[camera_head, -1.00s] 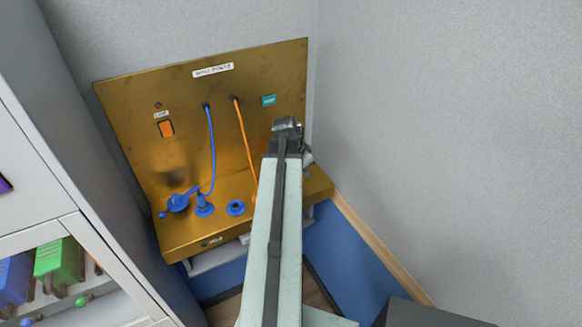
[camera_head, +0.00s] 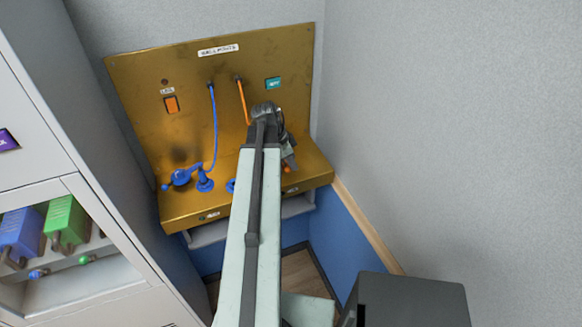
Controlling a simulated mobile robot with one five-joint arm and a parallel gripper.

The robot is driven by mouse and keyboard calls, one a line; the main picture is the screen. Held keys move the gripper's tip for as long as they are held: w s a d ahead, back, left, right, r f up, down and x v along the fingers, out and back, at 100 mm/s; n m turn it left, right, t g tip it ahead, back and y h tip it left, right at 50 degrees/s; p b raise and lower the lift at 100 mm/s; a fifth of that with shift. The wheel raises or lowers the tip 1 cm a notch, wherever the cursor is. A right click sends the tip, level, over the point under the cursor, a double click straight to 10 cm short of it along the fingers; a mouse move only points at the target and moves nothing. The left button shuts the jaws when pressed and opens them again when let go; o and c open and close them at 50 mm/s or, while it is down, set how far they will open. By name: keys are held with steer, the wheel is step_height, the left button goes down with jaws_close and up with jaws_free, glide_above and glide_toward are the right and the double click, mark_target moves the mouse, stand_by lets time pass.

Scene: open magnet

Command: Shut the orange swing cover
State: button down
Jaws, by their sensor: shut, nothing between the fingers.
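My arm reaches up over the brass wall panel, and my gripper (camera_head: 290,163) hangs down past its wrist, shut and empty. A small orange piece (camera_head: 287,170) shows just below the fingertips, on the right part of the brass ledge. It may be part of the orange swing cover; my gripper and arm hide the rest, so its angle and any contact cannot be told. An orange cable (camera_head: 243,100) runs down from the panel and disappears behind my arm.
On the ledge's left stand a blue cover (camera_head: 180,177) and a blue socket (camera_head: 204,185), with a blue cable (camera_head: 215,130). The panel carries an orange switch (camera_head: 171,104). A grey cabinet (camera_head: 130,190) stands at left. A bare wall (camera_head: 450,130) closes the right side.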

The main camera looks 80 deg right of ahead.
steer(key=shift+r, duration=0.1)
steer(key=p+v, duration=0.9)
steer(key=shift+w+r, duration=0.15)
steer(key=shift+r, duration=0.15)
steer(key=shift+w, duration=0.15)
